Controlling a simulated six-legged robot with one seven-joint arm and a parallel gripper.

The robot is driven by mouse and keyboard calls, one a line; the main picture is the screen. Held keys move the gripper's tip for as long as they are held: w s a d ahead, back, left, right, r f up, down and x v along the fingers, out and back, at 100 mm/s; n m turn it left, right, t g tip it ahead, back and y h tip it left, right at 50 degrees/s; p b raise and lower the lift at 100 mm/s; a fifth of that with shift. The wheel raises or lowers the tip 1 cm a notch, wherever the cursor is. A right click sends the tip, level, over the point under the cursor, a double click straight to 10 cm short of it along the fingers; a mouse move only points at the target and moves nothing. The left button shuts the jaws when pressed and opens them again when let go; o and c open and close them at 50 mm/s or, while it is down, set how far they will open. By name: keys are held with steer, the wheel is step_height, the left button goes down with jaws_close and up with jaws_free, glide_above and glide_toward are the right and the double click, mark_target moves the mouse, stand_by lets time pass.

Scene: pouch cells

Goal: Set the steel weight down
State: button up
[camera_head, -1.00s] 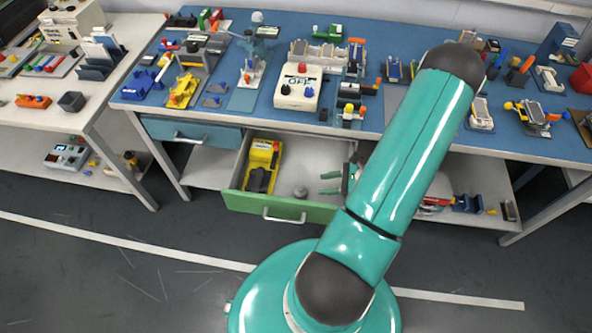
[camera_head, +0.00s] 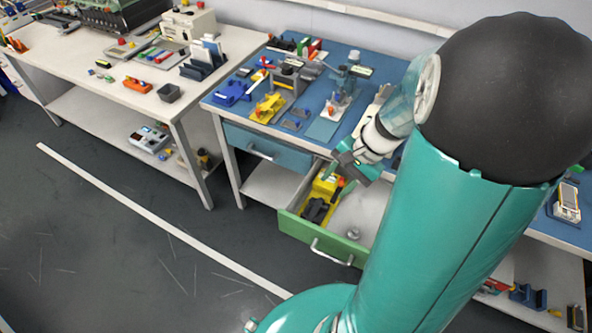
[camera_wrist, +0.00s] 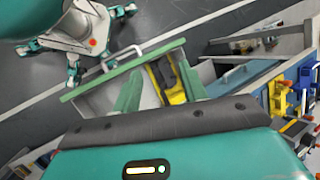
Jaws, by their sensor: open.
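The steel weight (camera_head: 353,233) is a small grey knob-topped piece. It stands on the floor of the open green-fronted drawer (camera_head: 318,241), near its front. My gripper (camera_head: 340,179) is above the drawer's left part, open and empty, apart from the weight. In the wrist view, my gripper's two green fingers (camera_wrist: 160,90) are spread over the drawer (camera_wrist: 122,72).
A yellow device (camera_head: 322,199) lies in the drawer's left side. The blue bench top (camera_head: 322,128) above is crowded with fixtures. A closed blue drawer (camera_head: 261,148) is to the left, and a white side table (camera_head: 130,78) stands further left.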

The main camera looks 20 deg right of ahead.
steer(key=s+a+r+n+t+h, duration=0.2)
steer(key=s+a+r+n, duration=0.1)
steer(key=a+r+n, duration=0.3)
steer(key=s+a+r+n+t+h, duration=0.1)
steer(key=s+a+r+n+h, duration=0.2)
steer(key=a+r+n, duration=0.3)
step_height(320, 180, up, 5)
steer(key=shift+a+f+t, duration=0.1)
steer(key=shift+a+t, duration=0.3)
steer(key=shift+a, duration=0.5)
